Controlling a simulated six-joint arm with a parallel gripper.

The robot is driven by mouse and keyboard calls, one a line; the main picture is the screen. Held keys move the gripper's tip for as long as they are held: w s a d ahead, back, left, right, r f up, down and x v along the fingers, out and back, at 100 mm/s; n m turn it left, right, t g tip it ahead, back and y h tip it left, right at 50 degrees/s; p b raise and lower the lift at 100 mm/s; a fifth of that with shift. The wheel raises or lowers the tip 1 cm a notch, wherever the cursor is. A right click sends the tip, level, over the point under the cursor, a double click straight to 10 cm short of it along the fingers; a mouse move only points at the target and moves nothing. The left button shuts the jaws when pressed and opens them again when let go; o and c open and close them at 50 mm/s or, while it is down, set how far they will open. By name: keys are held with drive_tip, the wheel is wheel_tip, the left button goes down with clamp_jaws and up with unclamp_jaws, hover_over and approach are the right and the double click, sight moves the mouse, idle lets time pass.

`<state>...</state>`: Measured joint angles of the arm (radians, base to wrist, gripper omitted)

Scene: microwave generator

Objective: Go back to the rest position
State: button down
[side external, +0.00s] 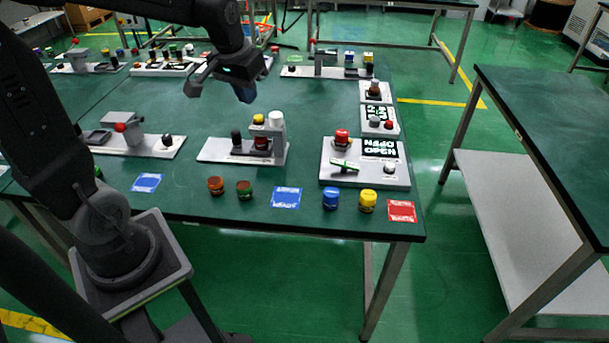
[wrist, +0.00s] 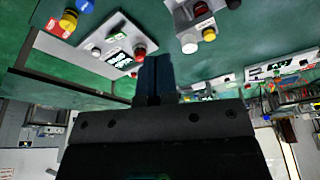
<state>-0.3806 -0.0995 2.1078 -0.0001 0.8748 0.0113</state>
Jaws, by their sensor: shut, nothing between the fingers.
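My gripper (side external: 246,93) hangs in the air above the middle of the green table (side external: 320,100) in the side external view. Its bluish fingers are together with nothing between them. In the wrist view the fingers of my gripper (wrist: 156,76) stand close side by side, and the picture looks upside down. No object touches the gripper.
A white panel with a green switch (side external: 345,166) sits below right of the gripper. A grey station with a white cylinder (side external: 277,124) stands below it. Small blue (side external: 330,198) and yellow (side external: 367,201) jars line the front edge. Space around the gripper is clear.

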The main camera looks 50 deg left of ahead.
drive_tip(key=s+d+r+m+t+h, duration=0.1)
drive_tip(key=s+d+m, duration=0.3)
drive_tip(key=s+d, duration=0.9)
drive_tip(key=shift+s+r+t, duration=0.15)
drive_tip(key=shift+r+t, duration=0.7)
drive_tip(key=shift+t, duration=0.05)
